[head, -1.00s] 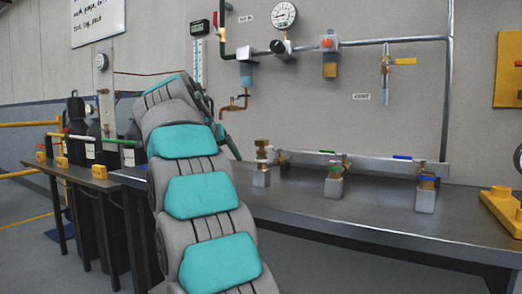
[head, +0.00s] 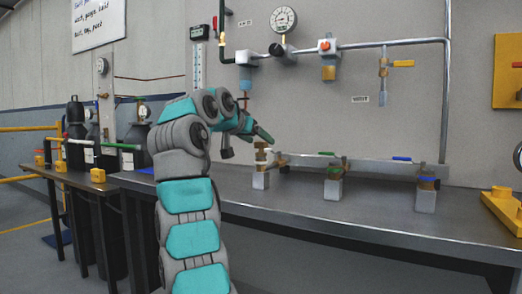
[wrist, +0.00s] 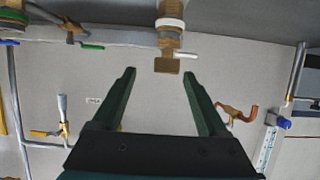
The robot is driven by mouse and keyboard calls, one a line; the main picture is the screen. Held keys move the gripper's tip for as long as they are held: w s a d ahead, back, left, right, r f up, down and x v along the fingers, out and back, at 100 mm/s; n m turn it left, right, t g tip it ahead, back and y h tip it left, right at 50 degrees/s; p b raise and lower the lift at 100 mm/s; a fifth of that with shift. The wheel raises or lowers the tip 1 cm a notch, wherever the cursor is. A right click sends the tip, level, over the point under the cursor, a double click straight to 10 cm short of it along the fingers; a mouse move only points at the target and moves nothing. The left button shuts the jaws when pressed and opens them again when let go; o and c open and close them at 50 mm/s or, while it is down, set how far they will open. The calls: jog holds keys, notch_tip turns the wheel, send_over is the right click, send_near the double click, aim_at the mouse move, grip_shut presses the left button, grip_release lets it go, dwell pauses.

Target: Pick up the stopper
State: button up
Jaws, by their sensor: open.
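A brass piece with a square brass head, seemingly the stopper (head: 260,146), stands upright in the leftmost fitting on the bench. In the wrist view, which is upside down, the square head (wrist: 167,66) hangs at the top centre, below a white collar (wrist: 170,23). My gripper (wrist: 159,72) is open and empty; its two dark green fingers point toward the brass piece, with the square head between the fingertip lines. In the head view my gripper (head: 264,136) is just above and beside the fitting, and I cannot tell whether it touches.
The grey bench (head: 350,220) carries two more valve fittings, one with a green handle (head: 333,172) and one with a blue handle (head: 427,180). A pipe with a gauge (head: 284,19) runs along the wall behind. A yellow bracket (head: 502,210) lies at the right.

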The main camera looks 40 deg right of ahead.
aim_at(261, 142)
jog(key=shift+x, duration=0.95)
jog(key=shift+w+d+f+p, duration=0.15)
jog(key=shift+w+d+p, duration=0.15)
jog(key=shift+w+d, duration=0.15)
jog(key=x, duration=0.4)
jog(key=shift+w+a+p, duration=0.15)
jog(key=shift+w+p, duration=0.05)
jog(key=shift+p, duration=0.1)
grip_shut()
